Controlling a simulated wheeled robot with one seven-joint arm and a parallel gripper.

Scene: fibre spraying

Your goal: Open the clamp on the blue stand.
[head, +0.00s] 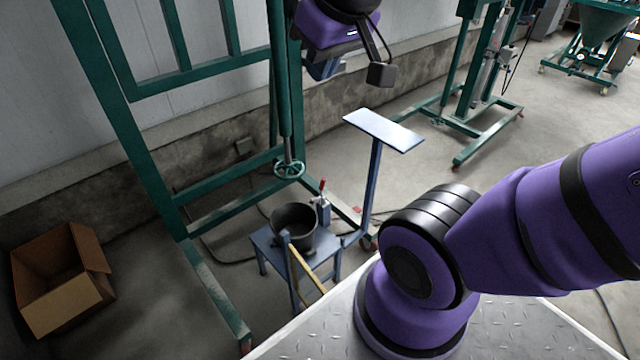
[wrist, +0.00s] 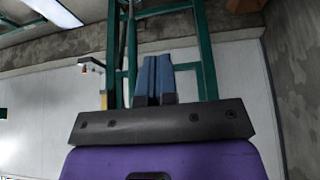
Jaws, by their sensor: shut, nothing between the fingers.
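The blue stand (head: 265,240) is low and stands on the floor in the middle of the head view. The clamp (head: 323,208) is at its back right, beside a black bucket, with a red-tipped handle (head: 322,185) pointing up. I cannot tell the clamp's state at this size. My gripper (head: 325,69) is high at the top of the head view, well above and apart from the clamp, partly hidden by my wrist. In the wrist view its blue fingers (wrist: 155,80) are together with nothing between them. No clamp can be made out there.
The black bucket (head: 294,228) sits on the stand. A yellow rod (head: 307,268) leans at its front. A blue post with a pale flat top (head: 383,130) rises to the right. A green frame (head: 125,120) stands behind and left. An open cardboard box (head: 60,280) lies far left.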

